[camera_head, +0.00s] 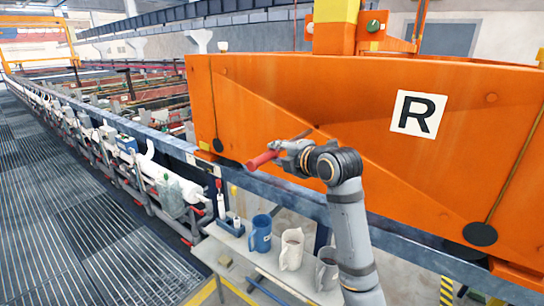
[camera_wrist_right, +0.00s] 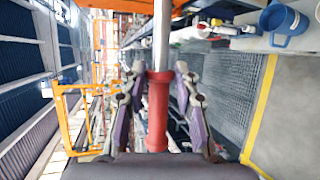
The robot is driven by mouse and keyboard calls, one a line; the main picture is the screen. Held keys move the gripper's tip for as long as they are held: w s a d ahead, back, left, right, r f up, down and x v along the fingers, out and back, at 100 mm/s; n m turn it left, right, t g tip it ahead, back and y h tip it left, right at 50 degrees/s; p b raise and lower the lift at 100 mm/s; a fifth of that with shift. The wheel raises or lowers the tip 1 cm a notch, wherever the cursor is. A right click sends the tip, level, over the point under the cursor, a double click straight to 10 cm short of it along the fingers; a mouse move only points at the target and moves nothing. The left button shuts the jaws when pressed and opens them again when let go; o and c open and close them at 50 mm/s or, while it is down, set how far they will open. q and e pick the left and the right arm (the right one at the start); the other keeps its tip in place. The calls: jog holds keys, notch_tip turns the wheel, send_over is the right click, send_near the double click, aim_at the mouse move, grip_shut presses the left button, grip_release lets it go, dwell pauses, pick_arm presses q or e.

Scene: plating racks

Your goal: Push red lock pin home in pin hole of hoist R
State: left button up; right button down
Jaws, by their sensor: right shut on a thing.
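The red lock pin (camera_head: 262,159) is in my right gripper (camera_head: 282,150), in front of the orange face of hoist R (camera_head: 350,90). Its red handle sticks out to the left of the fingers. In the right wrist view the red handle (camera_wrist_right: 158,115) lies between the two fingers of the gripper (camera_wrist_right: 162,85), with a bare metal shaft (camera_wrist_right: 162,35) leading away from it. The fingers are shut on the handle. I cannot make out the pin hole, or whether the shaft tip is in it. My left gripper is not in view.
A blue rail (camera_head: 180,150) runs below the hoist. A shelf (camera_head: 240,262) under it holds a blue mug (camera_head: 261,233), pale jugs (camera_head: 292,249) and small bottles. A grated walkway (camera_head: 60,200) lies at left. A black disc (camera_head: 480,234) hangs at the hoist's lower right.

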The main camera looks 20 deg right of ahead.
aim_at(302, 136)
jog(key=shift+w+d+r, duration=0.1)
jog(key=shift+w+d, duration=0.1)
jog(key=shift+d, duration=0.25)
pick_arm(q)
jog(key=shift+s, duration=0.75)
pick_arm(e)
jog(key=shift+w+d, duration=0.45)
pick_arm(q)
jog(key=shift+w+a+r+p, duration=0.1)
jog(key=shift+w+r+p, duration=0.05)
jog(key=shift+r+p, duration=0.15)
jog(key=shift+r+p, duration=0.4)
jog(key=shift+p, duration=0.05)
pick_arm(e)
jog(key=shift+r, duration=0.1)
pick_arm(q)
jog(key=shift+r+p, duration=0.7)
pick_arm(e)
jog(key=shift+w+d, duration=1.25)
jog(key=shift+d, duration=0.4)
jog(key=shift+w+d, duration=1.3)
jog(key=shift+d, duration=0.4)
jog(key=shift+w+d, duration=1.25)
jog(key=shift+d, duration=0.4)
